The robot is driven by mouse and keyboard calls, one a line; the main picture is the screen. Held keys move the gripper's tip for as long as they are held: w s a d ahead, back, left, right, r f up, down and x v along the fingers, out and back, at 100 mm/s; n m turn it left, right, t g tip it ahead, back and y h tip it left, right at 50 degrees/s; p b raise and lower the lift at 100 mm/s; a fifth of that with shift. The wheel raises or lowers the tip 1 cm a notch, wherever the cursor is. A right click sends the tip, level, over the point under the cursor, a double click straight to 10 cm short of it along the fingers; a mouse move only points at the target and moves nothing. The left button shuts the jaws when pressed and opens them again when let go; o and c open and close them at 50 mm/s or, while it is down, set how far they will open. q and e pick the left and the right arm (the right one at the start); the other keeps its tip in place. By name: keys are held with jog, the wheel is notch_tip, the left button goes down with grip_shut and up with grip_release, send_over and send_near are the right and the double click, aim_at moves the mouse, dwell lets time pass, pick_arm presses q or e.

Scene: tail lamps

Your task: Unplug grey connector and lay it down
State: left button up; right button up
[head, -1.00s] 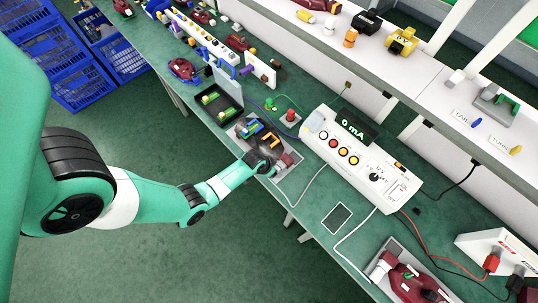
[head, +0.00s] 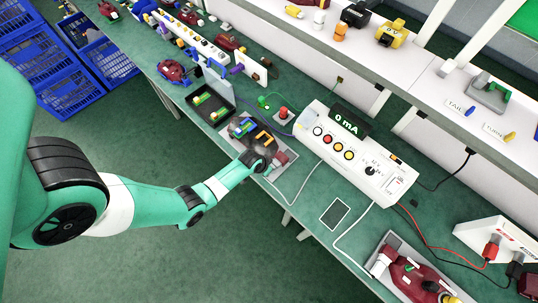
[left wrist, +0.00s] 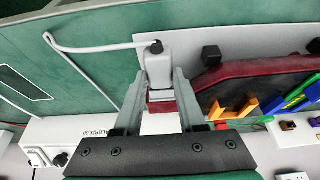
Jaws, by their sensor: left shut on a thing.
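The light grey connector (left wrist: 158,70) is between my left gripper's fingers, with a cable leaving its dark end in the left wrist view. My left gripper (left wrist: 159,92) is shut on it. A small dark red part (left wrist: 162,106) shows just below the connector; I cannot tell whether the two are still joined. The dark red lamp (left wrist: 255,75), with coloured clips, lies beside the right finger. In the head view my left gripper (head: 258,161) is at the lamp's plate (head: 286,177), and the arm hides much of the connector. My right gripper is not in view.
A tester (head: 352,155) reading 0 mA stands to the right of the lamp. A black tray (head: 209,106) is beyond it. A dark flat panel (head: 335,213) lies near the bench's front edge. Another red lamp (head: 410,278) is at lower right.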

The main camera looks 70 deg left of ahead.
pick_arm(q)
grip_shut()
jog(key=shift+s+r, duration=0.1)
jog(key=shift+s, duration=0.05)
jog(key=shift+s+d, duration=0.1)
jog(key=shift+d, duration=0.05)
jog(key=shift+s+d+p, duration=0.3)
jog(key=shift+s+p, duration=0.2)
jog(key=shift+s, duration=0.05)
jog(key=shift+s+d+p, duration=0.25)
jog(key=shift+s+p, duration=0.2)
jog(key=shift+s, duration=0.1)
jog(key=shift+s+d+p, duration=0.2)
jog(key=shift+s+p, duration=0.15)
jog(key=shift+s, duration=0.15)
jog(key=shift+s+d, duration=0.2)
jog(key=shift+s, duration=0.1)
